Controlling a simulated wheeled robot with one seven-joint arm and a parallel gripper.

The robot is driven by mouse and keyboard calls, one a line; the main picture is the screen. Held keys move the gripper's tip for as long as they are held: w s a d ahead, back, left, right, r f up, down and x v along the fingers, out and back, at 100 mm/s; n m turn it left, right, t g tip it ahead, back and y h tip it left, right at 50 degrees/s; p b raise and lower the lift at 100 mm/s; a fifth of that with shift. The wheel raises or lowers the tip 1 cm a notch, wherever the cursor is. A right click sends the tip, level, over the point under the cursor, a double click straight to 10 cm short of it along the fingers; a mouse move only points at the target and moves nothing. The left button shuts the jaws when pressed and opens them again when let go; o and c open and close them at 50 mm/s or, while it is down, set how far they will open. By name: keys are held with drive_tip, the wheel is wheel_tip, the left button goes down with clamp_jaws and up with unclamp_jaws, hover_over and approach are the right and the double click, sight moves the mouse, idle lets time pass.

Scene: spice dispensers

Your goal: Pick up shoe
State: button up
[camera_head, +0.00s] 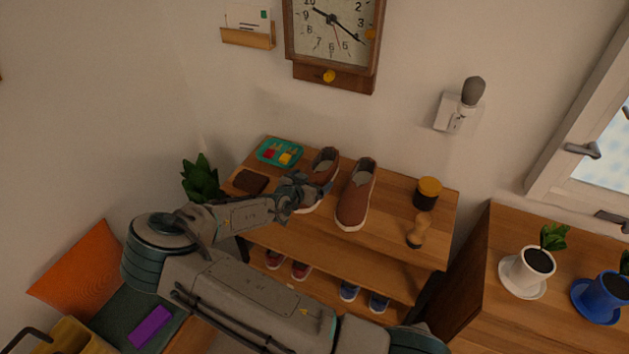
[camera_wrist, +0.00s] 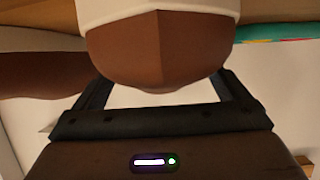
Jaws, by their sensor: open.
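Two brown slip-on shoes with white soles stand side by side on top of a wooden shelf (camera_head: 405,240). My gripper (camera_head: 316,189) is at the left shoe (camera_head: 325,164) and partly covers its front and side. The right shoe (camera_head: 356,196) stands apart, clear of my gripper. In the wrist view, the brown end of a shoe (camera_wrist: 160,50) lies between the two spread dark fingers of my gripper (camera_wrist: 158,98). A gap shows between the shoe and the gripper's base. Part of the other shoe (camera_wrist: 40,75) shows at the left edge of the wrist view.
A teal tray (camera_head: 267,156) and a brown wallet-like item (camera_head: 250,182) lie left of the shoes. Red and blue shoes sit on the lower shelf. A plant (camera_head: 201,178) is beside the shelf.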

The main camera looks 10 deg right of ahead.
drive_tip(key=shift+w+d+f, duration=0.3)
drive_tip(key=shift+w, duration=0.1)
drive_tip(key=c, duration=1.2)
drive_tip(key=shift+r, duration=0.1)
